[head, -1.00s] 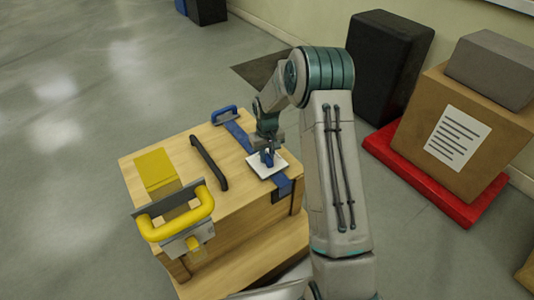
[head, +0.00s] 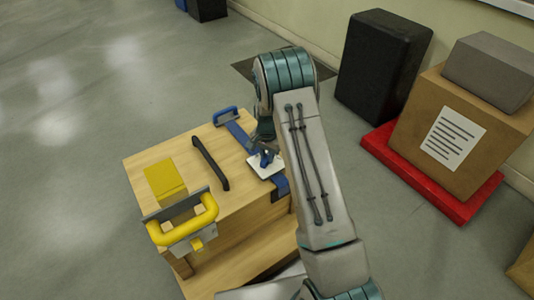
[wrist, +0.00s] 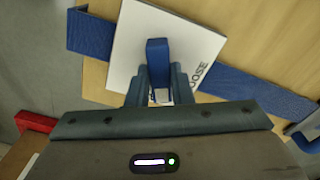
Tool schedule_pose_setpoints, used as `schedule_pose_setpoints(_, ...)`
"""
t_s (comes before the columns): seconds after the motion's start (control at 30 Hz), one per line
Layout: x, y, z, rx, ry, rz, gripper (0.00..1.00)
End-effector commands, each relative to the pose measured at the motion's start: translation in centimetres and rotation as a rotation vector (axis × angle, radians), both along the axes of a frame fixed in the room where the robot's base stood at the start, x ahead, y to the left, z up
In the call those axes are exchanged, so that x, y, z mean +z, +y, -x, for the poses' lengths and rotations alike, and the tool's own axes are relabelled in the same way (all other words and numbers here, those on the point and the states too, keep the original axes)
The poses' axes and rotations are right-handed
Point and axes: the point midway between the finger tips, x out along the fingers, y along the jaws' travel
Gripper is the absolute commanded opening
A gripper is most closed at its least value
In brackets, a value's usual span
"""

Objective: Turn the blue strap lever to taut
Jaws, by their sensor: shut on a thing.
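The blue strap lever (wrist: 157,52) stands on a white square plate (wrist: 122,45) with dark lettering, of which "OOSE" can be read in the wrist view. A blue strap (wrist: 260,92) runs across the wooden box top on both sides of the plate. My gripper (wrist: 159,84) is shut on the lever, with one finger on each side of it. In the head view the plate (head: 258,173) and strap (head: 239,134) show beside my arm, and the gripper (head: 266,153) is partly hidden. The rest of the plate's lettering is hidden by my gripper.
A red pallet (head: 410,180) with a carton (head: 465,120) stands right. Open floor lies left.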

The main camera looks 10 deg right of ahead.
Motion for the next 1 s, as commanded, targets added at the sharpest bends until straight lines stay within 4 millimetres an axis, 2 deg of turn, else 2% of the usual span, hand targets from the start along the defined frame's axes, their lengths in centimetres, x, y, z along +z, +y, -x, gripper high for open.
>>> schedule_pose_setpoints(0.2, 0.26, -0.05, -0.07, -0.187, -0.002, 0.002, 0.00)
schedule_pose_setpoints(0.5, 0.17, -0.12, -0.07, -0.372, -0.002, 0.002, 0.00)
schedule_pose_setpoints(1.0, 0.06, -0.09, -0.08, -0.460, -0.003, 0.002, 0.00)
